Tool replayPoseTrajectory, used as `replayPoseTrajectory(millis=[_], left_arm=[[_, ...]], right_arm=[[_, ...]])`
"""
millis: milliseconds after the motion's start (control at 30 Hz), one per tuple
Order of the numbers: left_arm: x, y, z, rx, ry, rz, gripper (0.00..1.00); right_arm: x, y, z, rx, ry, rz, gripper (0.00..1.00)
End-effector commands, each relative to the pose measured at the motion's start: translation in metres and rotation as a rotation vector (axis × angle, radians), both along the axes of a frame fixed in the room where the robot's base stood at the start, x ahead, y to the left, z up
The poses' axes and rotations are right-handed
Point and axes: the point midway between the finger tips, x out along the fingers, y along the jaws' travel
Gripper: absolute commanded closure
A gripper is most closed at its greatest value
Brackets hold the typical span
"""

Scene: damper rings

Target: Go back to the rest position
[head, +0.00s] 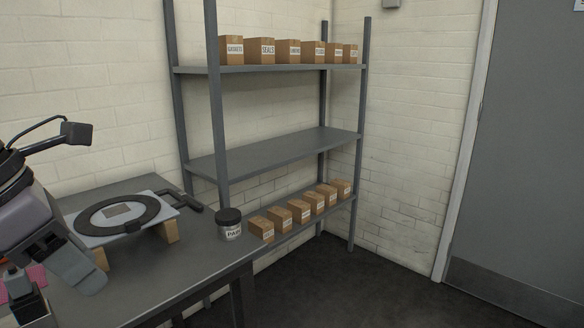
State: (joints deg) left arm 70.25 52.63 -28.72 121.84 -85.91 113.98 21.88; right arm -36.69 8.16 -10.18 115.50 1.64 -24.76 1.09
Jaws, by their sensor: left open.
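My left gripper (62,275) comes in from the left edge, above the near left part of the dark table, and is open. Nothing shows between its fingers, though part of the gripper is cut off by the picture edge. To its right, a dark ring (84,216) lies flat on a light plate (92,241) that rests on wooden blocks (168,231). The gripper is apart from the ring. A small grey square shows inside the ring. My right gripper is not in view.
A dark-lidded jar (229,226) stands at the table's right edge. A dark tool handle (187,203) lies behind the plate. A dark container (28,306) and something pink (37,274) sit near the gripper. Behind stands a grey shelf (275,152) with labelled boxes. Floor on the right is clear.

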Motion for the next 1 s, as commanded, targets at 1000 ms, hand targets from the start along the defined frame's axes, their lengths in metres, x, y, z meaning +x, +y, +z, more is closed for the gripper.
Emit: replayPoseTrajectory(millis=[1000], left_arm=[[0.049,-0.127,-0.020,-2.178,0.889,0.577,0.58]], right_arm=[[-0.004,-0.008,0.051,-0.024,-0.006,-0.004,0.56]])
